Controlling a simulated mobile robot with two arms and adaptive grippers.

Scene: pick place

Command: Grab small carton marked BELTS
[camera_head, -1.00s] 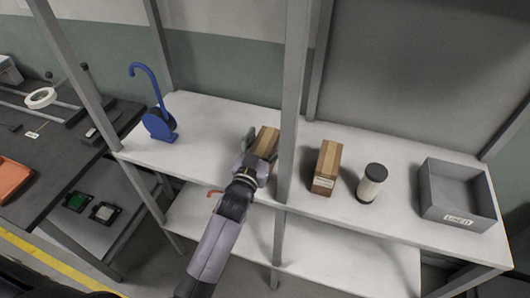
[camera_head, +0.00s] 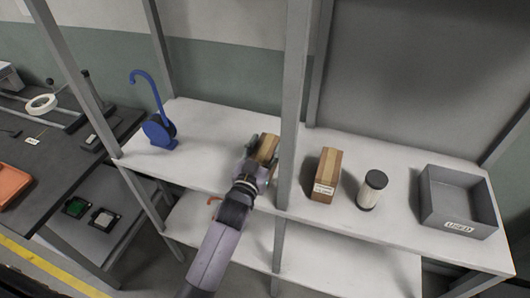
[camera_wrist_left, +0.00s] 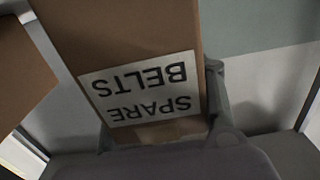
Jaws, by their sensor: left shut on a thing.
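A small brown carton (camera_head: 267,147) is on the white shelf, just left of the middle grey post, partly hidden by my gripper. In the left wrist view the carton (camera_wrist_left: 130,35) fills the middle, and its white label reads SPARE BELTS, upside down. My left gripper (camera_head: 262,160) is shut on this carton, with a finger along its side in the wrist view. Whether the carton touches the shelf I cannot tell. My right gripper is in neither view.
A second brown carton (camera_head: 325,174) with a white label stands right of the post (camera_head: 291,110). Beyond it are a black-capped white cylinder (camera_head: 371,190) and a grey bin (camera_head: 458,202). A blue hooked object (camera_head: 158,131) stands left on the shelf (camera_head: 207,124).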

